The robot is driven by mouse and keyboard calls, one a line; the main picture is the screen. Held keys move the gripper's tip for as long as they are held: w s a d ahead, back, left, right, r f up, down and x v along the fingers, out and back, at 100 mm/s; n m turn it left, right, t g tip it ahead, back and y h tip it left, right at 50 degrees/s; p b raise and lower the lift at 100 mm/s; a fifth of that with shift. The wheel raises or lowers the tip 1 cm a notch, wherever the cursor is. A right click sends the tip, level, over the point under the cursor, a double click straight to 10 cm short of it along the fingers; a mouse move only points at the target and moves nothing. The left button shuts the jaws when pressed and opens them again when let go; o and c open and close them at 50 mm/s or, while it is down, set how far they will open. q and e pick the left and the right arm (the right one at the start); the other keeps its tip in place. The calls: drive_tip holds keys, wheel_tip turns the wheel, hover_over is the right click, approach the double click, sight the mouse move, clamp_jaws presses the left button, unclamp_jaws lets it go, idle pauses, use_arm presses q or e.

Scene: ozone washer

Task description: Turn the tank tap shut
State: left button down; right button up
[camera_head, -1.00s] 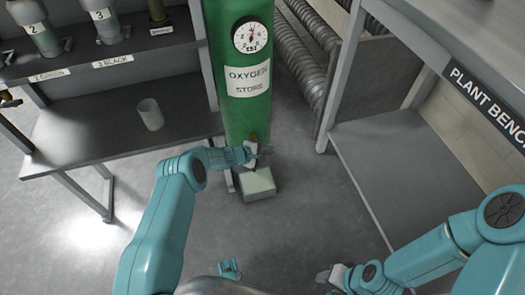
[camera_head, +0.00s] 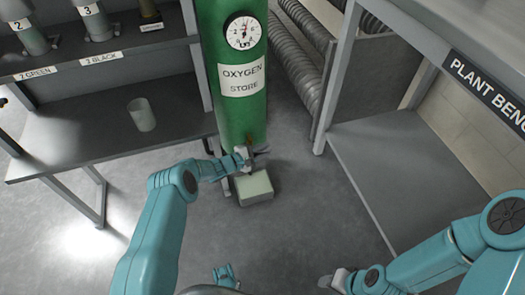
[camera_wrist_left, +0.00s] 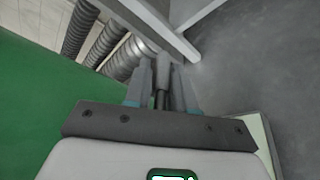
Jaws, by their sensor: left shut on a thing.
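The green tank (camera_head: 240,110) labelled OXYGEN STORE stands upright at the centre of the head view, with a round dial (camera_head: 244,33) near its top. A small brass-coloured part, apparently the tap (camera_head: 249,139), shows low on the tank's front, mostly hidden by my gripper. My left gripper (camera_head: 258,152) is at this spot, shut on the tap. In the left wrist view a thin dark rod (camera_wrist_left: 161,98) sits between the two fingers, with the green tank to the left. My right gripper (camera_head: 333,280) is at the bottom, away from the tank; its finger gap is unclear.
A pale green box (camera_head: 253,188) stands on the floor just below my left gripper. A shelf unit (camera_head: 80,127) with a pale cup (camera_head: 141,114) and several cylinders is at left. The plant bench (camera_head: 400,160) is at right, with ribbed hoses (camera_head: 300,60) behind.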

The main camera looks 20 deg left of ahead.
use_arm(q)
drive_tip(key=shift+a, duration=0.3)
drive_tip(key=c, duration=1)
unclamp_jaws()
drive_tip(key=shift+f, duration=0.15)
drive_tip(key=shift+c, duration=0.2)
drive_tip(key=shift+d, duration=0.1)
drive_tip(key=shift+s, duration=0.1)
drive_tip(key=p+v, duration=0.6)
drive_tip(key=v, duration=1)
drive_tip(key=shift+r+p, duration=0.25)
drive_tip(key=shift+p, duration=0.1)
